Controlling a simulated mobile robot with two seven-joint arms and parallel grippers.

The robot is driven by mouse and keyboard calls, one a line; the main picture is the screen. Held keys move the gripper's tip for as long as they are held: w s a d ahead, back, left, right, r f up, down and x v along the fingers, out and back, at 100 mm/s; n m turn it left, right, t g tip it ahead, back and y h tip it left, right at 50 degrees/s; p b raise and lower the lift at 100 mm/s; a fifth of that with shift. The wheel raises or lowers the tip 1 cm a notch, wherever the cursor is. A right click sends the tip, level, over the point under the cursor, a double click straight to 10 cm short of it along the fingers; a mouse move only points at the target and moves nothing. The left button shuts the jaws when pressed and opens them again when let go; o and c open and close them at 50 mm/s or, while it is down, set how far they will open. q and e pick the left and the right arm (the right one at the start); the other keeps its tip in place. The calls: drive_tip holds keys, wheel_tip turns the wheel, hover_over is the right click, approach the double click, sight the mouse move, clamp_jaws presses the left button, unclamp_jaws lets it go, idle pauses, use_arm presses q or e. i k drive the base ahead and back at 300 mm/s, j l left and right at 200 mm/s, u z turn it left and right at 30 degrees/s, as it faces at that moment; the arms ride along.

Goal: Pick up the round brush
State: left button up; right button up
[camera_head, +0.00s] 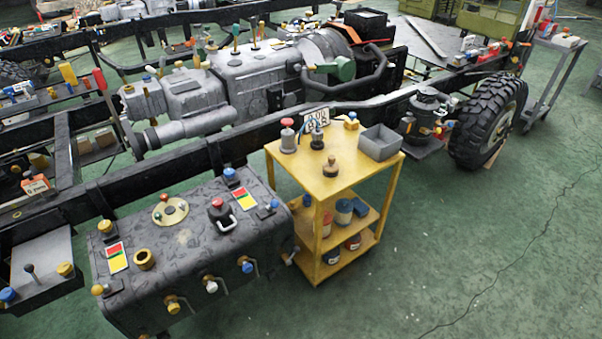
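A yellow cart (289,161) stands in the middle of the view. Near the front of its top stands a small round piece with a tan base and a dark knob (331,168), which looks like the round brush. It stands upright and apart from the other things on the cart. Its bristles cannot be made out at this size. Neither of my grippers is in view.
A dark tank (180,245) stands close left. Green floor (460,240) is open at right.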

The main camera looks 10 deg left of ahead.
sight(330, 167)
drive_tip(key=i+l+u, duration=0.1)
drive_tip(key=u, duration=0.35)
drive_tip(key=i+l+u, duration=0.1)
drive_tip(key=u, duration=0.35)
drive_tip(key=i+l+u, duration=0.1)
drive_tip(key=l, duration=0.2)
drive_tip(key=i+l+u, duration=0.15)
drive_tip(key=l, duration=0.2)
drive_tip(key=l+u, duration=0.1)
drive_tip(key=l, duration=0.2)
